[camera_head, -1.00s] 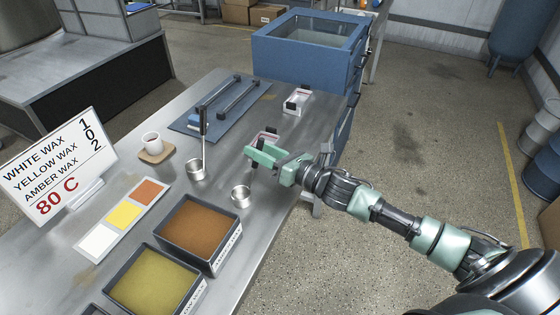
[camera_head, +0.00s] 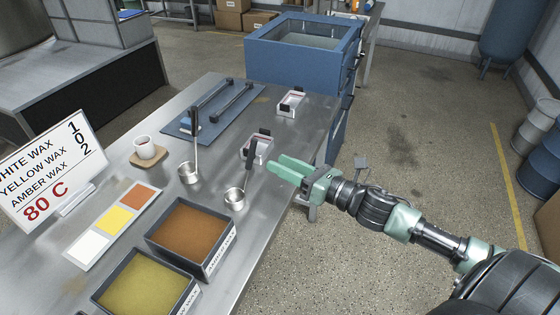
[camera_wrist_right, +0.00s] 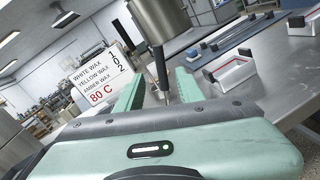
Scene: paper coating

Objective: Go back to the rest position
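My right gripper (camera_head: 276,168) is open and empty over the table's right edge, its green fingers pointing left. It is to the right of a small metal ladle (camera_head: 235,199) with a dark upright handle. In the right wrist view, the gripper (camera_wrist_right: 157,84) shows a clear gap between its fingers. A metal cup (camera_wrist_right: 158,18) and dark handle appear beyond that gap, and I see no finger touching them. My left gripper is out of view.
The metal table (camera_head: 272,220) holds a second ladle (camera_head: 189,173), wax trays (camera_head: 192,231), a mug (camera_head: 144,147), a sign (camera_head: 50,168) and two small clipped trays (camera_head: 291,103). A blue tank (camera_head: 300,58) stands behind.

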